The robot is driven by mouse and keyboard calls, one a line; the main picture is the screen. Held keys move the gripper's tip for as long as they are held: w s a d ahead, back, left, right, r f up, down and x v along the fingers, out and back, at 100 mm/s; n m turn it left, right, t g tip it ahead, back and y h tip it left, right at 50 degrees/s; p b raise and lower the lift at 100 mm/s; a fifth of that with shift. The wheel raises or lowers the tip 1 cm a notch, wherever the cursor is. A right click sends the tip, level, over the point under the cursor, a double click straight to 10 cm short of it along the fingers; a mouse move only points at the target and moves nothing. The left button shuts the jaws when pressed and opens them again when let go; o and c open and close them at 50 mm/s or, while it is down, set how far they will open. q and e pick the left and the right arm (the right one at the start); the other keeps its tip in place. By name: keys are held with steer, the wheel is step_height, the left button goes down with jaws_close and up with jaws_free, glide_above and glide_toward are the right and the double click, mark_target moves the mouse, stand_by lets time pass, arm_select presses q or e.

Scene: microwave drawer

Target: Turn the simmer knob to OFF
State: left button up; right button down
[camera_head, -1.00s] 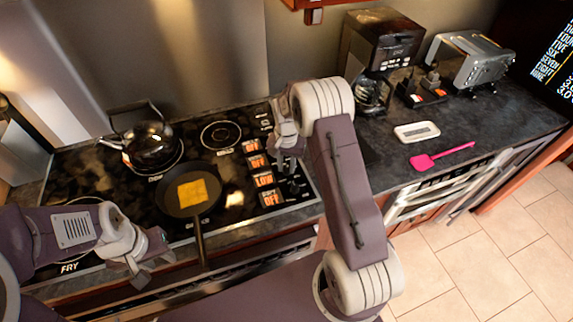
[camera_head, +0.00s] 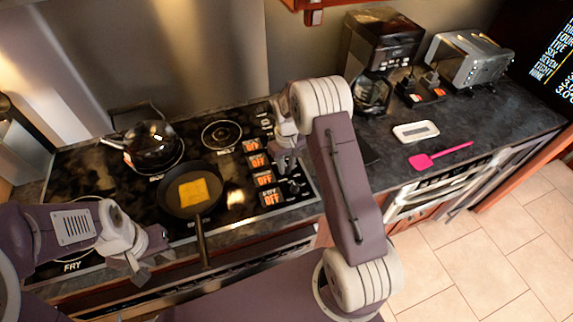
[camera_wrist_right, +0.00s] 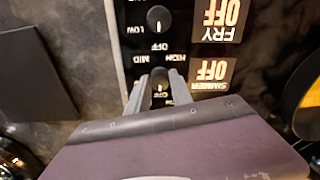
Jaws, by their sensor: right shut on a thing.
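The simmer knob (camera_wrist_right: 160,82) is a small dark knob in the right wrist view, on the black control panel. The simmer label (camera_wrist_right: 213,72) beside it reads OFF, and it also shows as an orange OFF in the head view (camera_head: 264,180). My right gripper (camera_wrist_right: 158,80) has its two fingers closed around the simmer knob. In the head view, my right gripper (camera_head: 287,166) reaches down onto the panel and hides that knob. My left gripper (camera_head: 154,260) looks open and empty, low in front of the stove.
The fry knob (camera_wrist_right: 158,18) and its OFF label (camera_wrist_right: 220,16) are close to the simmer knob. A pan (camera_head: 190,208) with a yellow slice and a kettle (camera_head: 151,146) stand on the stove. A pink spatula (camera_head: 440,156) lies on the right counter.

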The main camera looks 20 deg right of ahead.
mark_target(287, 167)
steer(key=shift+w+r+n, duration=0.15)
steer(key=shift+n, duration=0.25)
steer(key=c, duration=1.4)
jaws_free()
steer(key=shift+d, duration=0.1)
steer(key=shift+o, duration=1.3)
steer(key=shift+s, duration=0.2)
steer(key=shift+r, duration=0.2)
step_height(287, 167, up, 9)
steer(key=b, duration=0.1)
steer(key=shift+f, duration=0.15)
